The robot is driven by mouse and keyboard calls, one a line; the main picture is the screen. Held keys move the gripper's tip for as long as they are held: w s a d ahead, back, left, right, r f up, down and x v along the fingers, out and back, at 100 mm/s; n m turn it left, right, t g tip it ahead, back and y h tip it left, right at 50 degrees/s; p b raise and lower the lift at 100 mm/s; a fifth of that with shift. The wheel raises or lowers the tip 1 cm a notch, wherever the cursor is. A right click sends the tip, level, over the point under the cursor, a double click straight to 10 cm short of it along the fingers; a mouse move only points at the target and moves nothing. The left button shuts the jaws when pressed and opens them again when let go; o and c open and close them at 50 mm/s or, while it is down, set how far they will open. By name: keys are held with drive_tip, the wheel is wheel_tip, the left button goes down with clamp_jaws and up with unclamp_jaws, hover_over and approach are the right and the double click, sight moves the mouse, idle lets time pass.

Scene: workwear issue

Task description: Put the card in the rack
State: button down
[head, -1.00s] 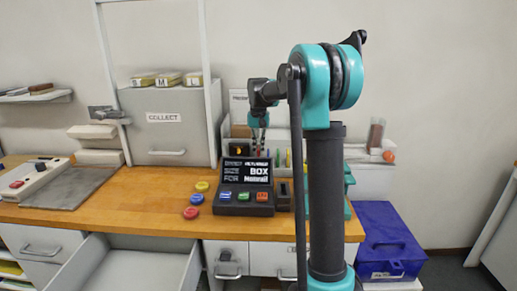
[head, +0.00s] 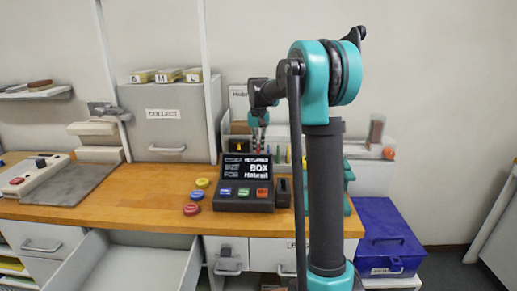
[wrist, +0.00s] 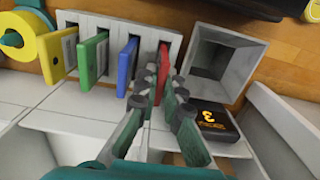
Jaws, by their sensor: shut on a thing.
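In the wrist view my gripper (wrist: 163,82) is shut on a red card (wrist: 164,62). The card stands on edge at the right end of a pale slotted rack (wrist: 88,22), in line with its rightmost slot. Whether its lower edge is seated in that slot I cannot tell. Blue (wrist: 127,66), green (wrist: 91,62) and yellow (wrist: 60,58) cards stand in the other slots to the left. In the head view my gripper (head: 258,136) points down behind the black display unit (head: 246,170), and the red card is too small to make out clearly.
An open grey bin (wrist: 221,62) stands right of the rack, with a black label showing 3 (wrist: 214,122) in front. Yellow, red and blue buttons (head: 196,196) lie on the wooden counter (head: 130,205). An open drawer (head: 140,265) juts out below. A grey COLLECT cabinet (head: 165,130) stands left.

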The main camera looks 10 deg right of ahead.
drive_tip(key=c, duration=1.6)
unclamp_jaws()
drive_tip(key=shift+r, duration=0.1)
drive_tip(key=shift+r, duration=4.4)
